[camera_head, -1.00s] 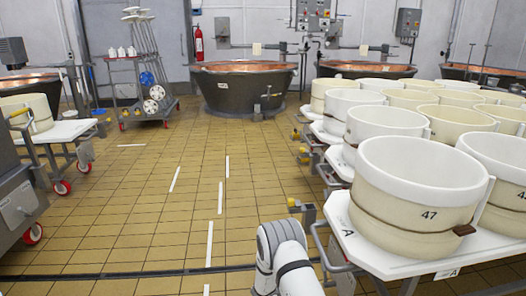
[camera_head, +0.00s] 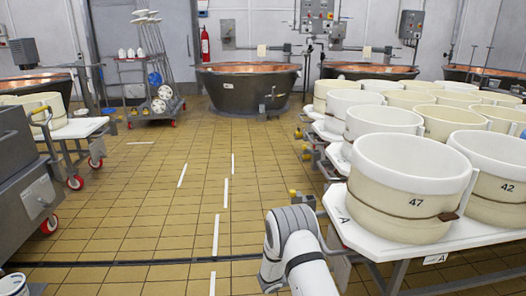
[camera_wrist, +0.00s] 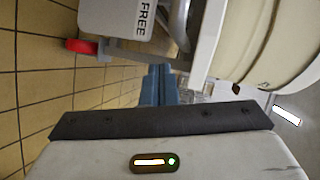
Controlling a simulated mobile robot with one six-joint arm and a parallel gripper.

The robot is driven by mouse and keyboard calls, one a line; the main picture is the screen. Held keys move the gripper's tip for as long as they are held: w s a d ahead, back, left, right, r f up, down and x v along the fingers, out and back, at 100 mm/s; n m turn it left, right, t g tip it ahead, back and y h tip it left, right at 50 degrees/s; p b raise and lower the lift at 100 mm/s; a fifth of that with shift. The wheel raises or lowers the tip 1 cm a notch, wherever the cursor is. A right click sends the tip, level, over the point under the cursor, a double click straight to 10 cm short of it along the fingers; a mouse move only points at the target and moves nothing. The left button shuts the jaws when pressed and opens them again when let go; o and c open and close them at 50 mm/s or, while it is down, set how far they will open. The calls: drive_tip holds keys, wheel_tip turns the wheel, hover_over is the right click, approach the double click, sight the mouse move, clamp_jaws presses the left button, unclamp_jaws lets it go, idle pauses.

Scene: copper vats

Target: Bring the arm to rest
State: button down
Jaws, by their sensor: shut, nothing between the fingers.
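My gripper (camera_wrist: 158,75) shows in the wrist view as two blue fingers lying together, shut and empty. They point away from the camera over the tiled floor. A white panel lettered "FREE" (camera_wrist: 118,17) and a pale frame are just beyond the fingers, and a large cream round form fills the upper right; I see no contact with them. In the head view a white link of my arm (camera_head: 302,262) rises at the bottom centre, left of the table with the cheese moulds. The gripper itself is hidden in the head view.
A white table (camera_head: 372,238) with several cream moulds, one marked 47 (camera_head: 405,195), stands close on the right. Copper vats (camera_head: 248,92) line the back. A grey cart (camera_head: 25,185) stands at the left. The tiled floor (camera_head: 150,210) between them is clear.

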drive_tip(key=s+d+r+m+g+y+p, duration=0.1)
drive_tip(key=s+d+r+m+g+p, duration=0.15)
drive_tip(key=s+r+m, duration=0.6)
drive_tip(key=s+d+r+m+g+y+p, duration=0.15)
drive_tip(key=r+m+p, duration=0.35)
drive_tip(key=r, duration=0.8)
drive_tip(key=s+d+r+m+g+y+p, duration=0.1)
drive_tip(key=s+r+m+g+p, duration=0.3)
drive_tip(key=r+m, duration=0.5)
drive_tip(key=s+a+r+m+t+y+p, duration=0.1)
drive_tip(key=s+a+r+m+y+p, duration=0.3)
drive_tip(key=s+r+m, duration=0.6)
drive_tip(key=s+a+r+m+t+y+p, duration=0.2)
drive_tip(key=s+a+r+m+y+p, duration=0.3)
drive_tip(key=s+r+m, duration=0.6)
drive_tip(key=shift+s+r+p, duration=0.5)
drive_tip(key=shift+s+r, duration=0.35)
drive_tip(key=shift+s, duration=0.35)
drive_tip(key=shift+m, duration=0.25)
